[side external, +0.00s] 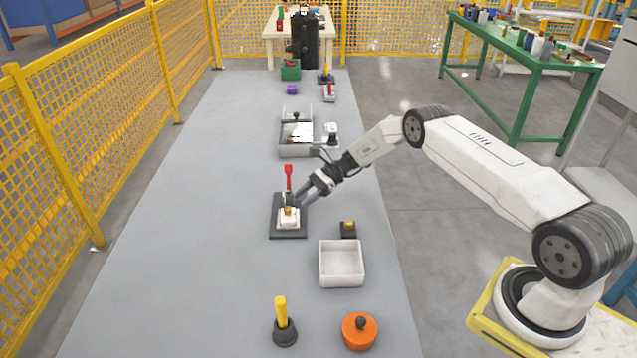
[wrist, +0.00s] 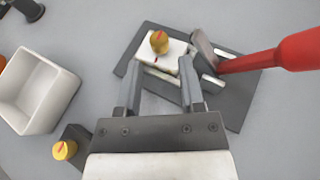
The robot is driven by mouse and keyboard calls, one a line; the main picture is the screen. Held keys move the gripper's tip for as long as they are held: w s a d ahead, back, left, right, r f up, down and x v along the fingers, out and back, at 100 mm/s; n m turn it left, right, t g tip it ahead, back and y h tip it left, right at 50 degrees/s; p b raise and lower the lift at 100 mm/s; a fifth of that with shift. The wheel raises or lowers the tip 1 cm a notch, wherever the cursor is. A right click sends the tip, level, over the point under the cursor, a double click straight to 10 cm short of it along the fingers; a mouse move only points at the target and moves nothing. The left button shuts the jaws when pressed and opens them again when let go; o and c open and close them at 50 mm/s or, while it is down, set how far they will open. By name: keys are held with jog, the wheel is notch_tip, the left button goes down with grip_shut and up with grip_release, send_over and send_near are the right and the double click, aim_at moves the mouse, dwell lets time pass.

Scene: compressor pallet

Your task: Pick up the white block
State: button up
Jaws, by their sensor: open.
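The white block (side external: 288,221) sits on a dark square plate (side external: 275,233) on the long grey table, with a brass-coloured knob (wrist: 159,41) on top. It also shows in the wrist view (wrist: 149,51), in front of my fingertips. My gripper (side external: 300,199) is over the plate, close to the block. In the wrist view my two fingers (wrist: 163,78) are apart with nothing held between them. The block appears just beyond the tips; I cannot tell whether they touch it.
An orange lidded pot (side external: 359,331) and a yellow-handled tool (side external: 282,320) are at the near end. A grey tray (side external: 296,152) lies farther back. The table's left side is clear.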

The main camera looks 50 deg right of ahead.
aim_at(290, 208)
jog(key=shift+x, duration=2.55)
grip_shut()
